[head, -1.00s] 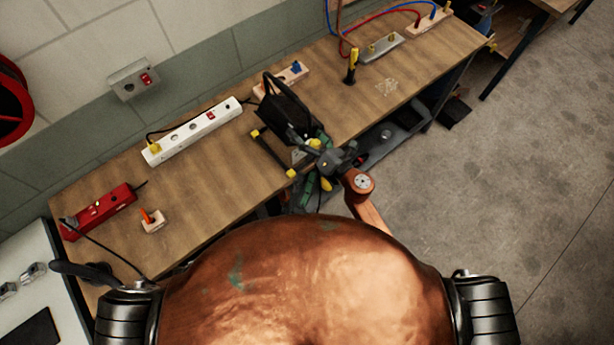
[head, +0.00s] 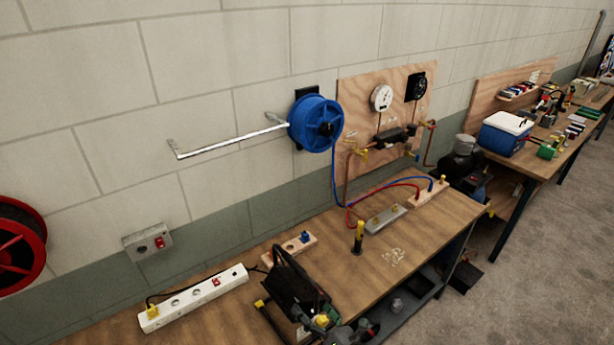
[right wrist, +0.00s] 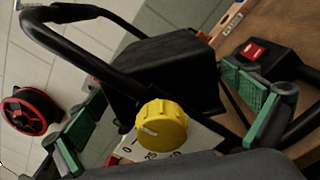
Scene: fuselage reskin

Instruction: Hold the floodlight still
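The floodlight (head: 294,284), black with a carrying handle and a yellow-capped stand, stands at the near edge of the wooden bench in the head view. In the right wrist view its black housing (right wrist: 165,68) and tubular handle fill the middle. A yellow knob (right wrist: 161,126) with a numbered scale is in front of it. My right gripper (head: 326,320) is beside the floodlight at the bottom of the head view, partly cut off. Its green-padded fingers (right wrist: 165,95) are wide apart on either side of the knob. I cannot tell whether they touch anything. My left gripper is out of view.
A white power strip (head: 195,298) lies left of the floodlight. A yellow-and-black tool (head: 358,238) stands to its right, near a metal bar (head: 386,218). A blue reel (head: 316,123) hangs on the wall above.

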